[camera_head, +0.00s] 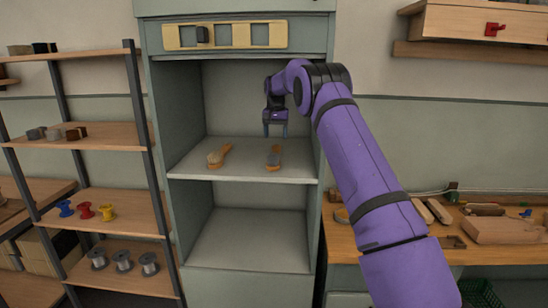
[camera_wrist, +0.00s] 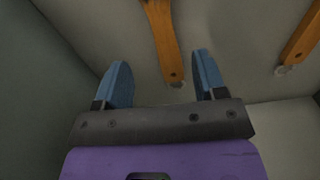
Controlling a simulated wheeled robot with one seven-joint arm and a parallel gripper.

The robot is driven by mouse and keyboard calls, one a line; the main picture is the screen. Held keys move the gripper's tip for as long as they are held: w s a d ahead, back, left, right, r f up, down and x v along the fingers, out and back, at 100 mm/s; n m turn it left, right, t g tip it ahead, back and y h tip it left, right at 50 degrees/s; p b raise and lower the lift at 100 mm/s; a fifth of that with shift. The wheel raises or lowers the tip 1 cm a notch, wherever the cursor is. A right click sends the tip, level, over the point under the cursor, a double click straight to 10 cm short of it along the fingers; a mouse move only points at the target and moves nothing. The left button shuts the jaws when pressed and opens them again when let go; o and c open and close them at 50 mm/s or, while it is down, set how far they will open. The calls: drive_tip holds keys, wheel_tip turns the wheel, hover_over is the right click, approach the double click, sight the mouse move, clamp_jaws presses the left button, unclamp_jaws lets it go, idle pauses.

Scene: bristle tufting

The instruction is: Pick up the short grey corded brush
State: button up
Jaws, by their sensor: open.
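A brush with a grey part and an orange-brown wooden part (camera_head: 274,159) lies on the cabinet's middle shelf, right of centre. Its wooden handle (camera_wrist: 162,38) appears to be the one in the middle of the wrist view, with a small pale loop at its end. My gripper (camera_head: 276,132) is open and empty, above and a little behind this brush. In the wrist view my blue fingers (camera_wrist: 160,62) stand apart, one on each side of the handle's line, not visibly touching it. Its bristles are hidden in the wrist view.
A second, orange-tan brush (camera_head: 218,156) lies to the left on the same shelf (camera_head: 240,173); its handle (camera_wrist: 303,38) shows in the wrist view. The cabinet's side walls (camera_head: 181,115) close in the shelf. Spools (camera_head: 122,260) stand on the left rack.

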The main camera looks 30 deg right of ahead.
sight(275, 153)
wheel_tip(275, 153, down, 3)
drive_tip(key=shift+r, duration=0.1)
drive_tip(key=shift+s+a+f, duration=0.1)
drive_tip(key=shift+a+f, duration=0.05)
drive_tip(key=shift+f, duration=1.2)
drive_tip(key=shift+s+a+f, duration=0.1)
drive_tip(key=shift+a+f, duration=0.05)
drive_tip(key=shift+f, duration=1.2)
drive_tip(key=c, duration=1.1)
drive_tip(key=shift+o, duration=0.2)
drive_tip(key=shift+w+r, duration=0.1)
drive_tip(key=shift+r, duration=0.05)
